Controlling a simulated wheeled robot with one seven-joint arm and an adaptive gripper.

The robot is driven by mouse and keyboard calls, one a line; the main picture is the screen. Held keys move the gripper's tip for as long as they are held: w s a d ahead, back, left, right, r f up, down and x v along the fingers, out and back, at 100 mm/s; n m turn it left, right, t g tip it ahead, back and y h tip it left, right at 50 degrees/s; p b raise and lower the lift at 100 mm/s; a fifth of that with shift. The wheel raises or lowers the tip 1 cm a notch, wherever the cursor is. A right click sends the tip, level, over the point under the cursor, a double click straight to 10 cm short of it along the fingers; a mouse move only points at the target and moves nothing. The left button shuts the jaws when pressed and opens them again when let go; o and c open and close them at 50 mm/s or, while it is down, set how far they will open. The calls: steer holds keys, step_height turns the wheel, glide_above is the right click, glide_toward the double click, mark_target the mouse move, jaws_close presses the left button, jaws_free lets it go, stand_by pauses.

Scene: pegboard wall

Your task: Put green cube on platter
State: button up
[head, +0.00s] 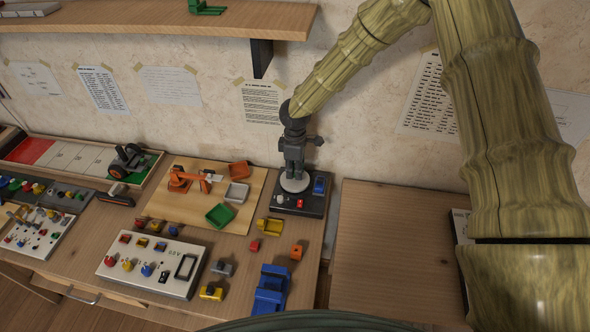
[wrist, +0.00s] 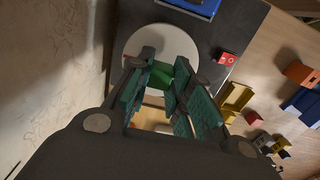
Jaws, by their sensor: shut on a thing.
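The white round platter (head: 290,185) sits on a dark base at the right end of the table, and it also shows in the wrist view (wrist: 140,42). My gripper (head: 294,170) points down over the platter. In the wrist view my gripper (wrist: 161,78) is shut on the green cube (wrist: 160,73), which is between the green finger pads. The cube appears over the near part of the platter. I cannot tell whether it touches the platter. In the head view the cube is hidden by my gripper.
The dark base (head: 313,204) carries a blue part (head: 319,186) and a small red part (head: 299,203). Green (head: 220,215) and grey (head: 237,192) trays lie to the left. A blue vise-like block (head: 271,290) stands in front. The right table (head: 385,250) is mostly clear.

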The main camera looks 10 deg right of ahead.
steer(key=shift+f, duration=0.65)
steer(key=shift+f, duration=0.15)
steer(key=o, duration=0.7)
steer(key=shift+r+b, duration=1)
steer(key=shift+r, duration=2.9)
